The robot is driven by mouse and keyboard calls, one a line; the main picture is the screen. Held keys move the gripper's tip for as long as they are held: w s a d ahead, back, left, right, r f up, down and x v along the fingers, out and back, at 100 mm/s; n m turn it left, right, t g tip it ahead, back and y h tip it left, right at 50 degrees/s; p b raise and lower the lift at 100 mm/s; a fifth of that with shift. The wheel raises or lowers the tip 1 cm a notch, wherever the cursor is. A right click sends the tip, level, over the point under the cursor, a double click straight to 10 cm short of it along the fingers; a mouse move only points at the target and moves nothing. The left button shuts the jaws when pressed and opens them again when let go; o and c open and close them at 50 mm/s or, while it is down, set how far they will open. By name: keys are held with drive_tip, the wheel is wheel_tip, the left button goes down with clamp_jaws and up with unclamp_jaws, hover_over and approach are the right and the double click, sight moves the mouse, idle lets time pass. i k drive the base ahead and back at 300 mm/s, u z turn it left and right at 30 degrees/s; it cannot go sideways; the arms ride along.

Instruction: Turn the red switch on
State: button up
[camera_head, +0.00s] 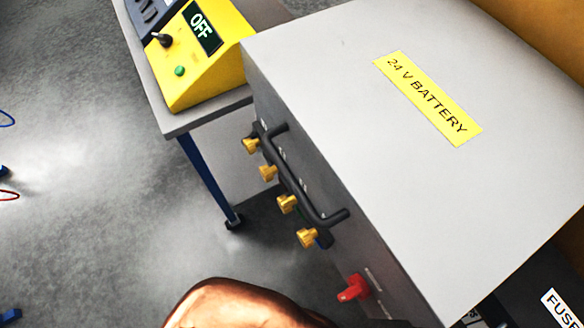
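The red switch (353,288) is a small red handle on the side face of a grey box (300,60), low in the picture. It sits below and to the right of a row of brass terminals. A small label beside the switch is too small to read, so I cannot tell its position from markings. A rounded copper-coloured shape (240,305) fills the bottom edge left of the switch; I cannot tell what it is. My gripper does not show in this view.
The box carries a yellow "24 V BATTERY" label (428,98), a black handle bar (300,180) and several brass knobs (287,204). A yellow unit (205,60) reading "OFF" stands on a grey table (152,75) behind. Grey floor is open at left, with wires at its edge.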

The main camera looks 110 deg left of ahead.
sight(359, 288)
drive_tip(key=u, duration=0.05)
drive_tip(key=k, duration=0.9)
drive_tip(key=z, duration=0.5)
drive_tip(key=k, duration=1.3)
drive_tip(key=u, duration=1.7)
drive_tip(key=i, duration=0.5)
drive_tip(key=z, duration=0.1)
